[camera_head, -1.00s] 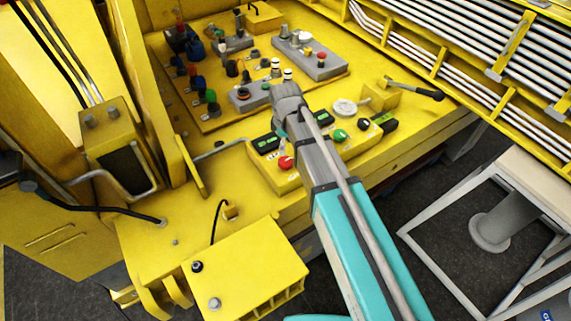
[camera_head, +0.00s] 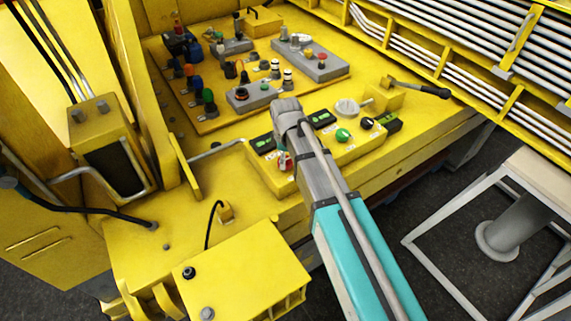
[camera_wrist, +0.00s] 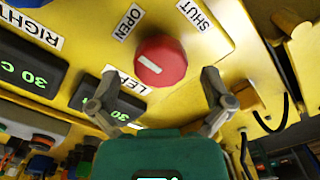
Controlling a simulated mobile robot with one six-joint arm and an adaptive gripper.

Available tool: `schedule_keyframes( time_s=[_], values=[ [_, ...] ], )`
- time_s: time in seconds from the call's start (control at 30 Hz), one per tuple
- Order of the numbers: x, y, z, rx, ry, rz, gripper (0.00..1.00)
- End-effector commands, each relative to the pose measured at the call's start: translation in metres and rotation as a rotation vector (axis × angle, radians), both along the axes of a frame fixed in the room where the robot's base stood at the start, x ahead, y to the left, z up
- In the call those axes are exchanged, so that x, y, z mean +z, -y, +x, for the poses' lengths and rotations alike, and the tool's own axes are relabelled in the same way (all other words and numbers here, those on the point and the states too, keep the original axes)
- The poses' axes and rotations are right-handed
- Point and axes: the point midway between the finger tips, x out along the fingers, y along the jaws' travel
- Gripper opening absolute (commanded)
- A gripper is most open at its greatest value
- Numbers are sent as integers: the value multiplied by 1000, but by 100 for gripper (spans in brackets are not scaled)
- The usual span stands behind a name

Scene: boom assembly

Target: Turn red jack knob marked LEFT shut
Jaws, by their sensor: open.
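The red jack knob (camera_wrist: 162,60) is round and sits on a yellow panel in the wrist view. A white line on its face slants from upper left to lower right. Labels OPEN (camera_wrist: 128,22), SHUT (camera_wrist: 196,15) and a partly covered LEFT (camera_wrist: 124,98) surround it. My gripper (camera_wrist: 158,78) is open, one finger on each side of the knob, with gaps visible between fingers and knob. In the head view the knob (camera_head: 284,165) is mostly hidden behind my gripper and wrist.
Dark displays with green digits (camera_wrist: 30,70) lie left of the knob. A green knob (camera_head: 343,135), a black knob (camera_head: 367,123) and a pale round knob (camera_head: 347,108) are nearby. A board (camera_head: 215,125) of controls stands behind; a yellow box (camera_head: 245,270) is in front.

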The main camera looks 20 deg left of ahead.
Motion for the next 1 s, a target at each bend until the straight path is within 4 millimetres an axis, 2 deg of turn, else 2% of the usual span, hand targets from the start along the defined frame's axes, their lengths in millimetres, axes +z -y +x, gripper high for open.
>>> schedule_keyframes(
  time_s=[0.03, 0.2, 0.67, 1.0],
  values=[
    [-6, -1, 0, 1, 0, 0, 100],
    [-12, -1, 0, 1, 0, 0, 100],
    [-13, -1, 0, 1, 0, 0, 98],
    [-13, -1, 0, 1, 0, 0, 35]
  ],
)
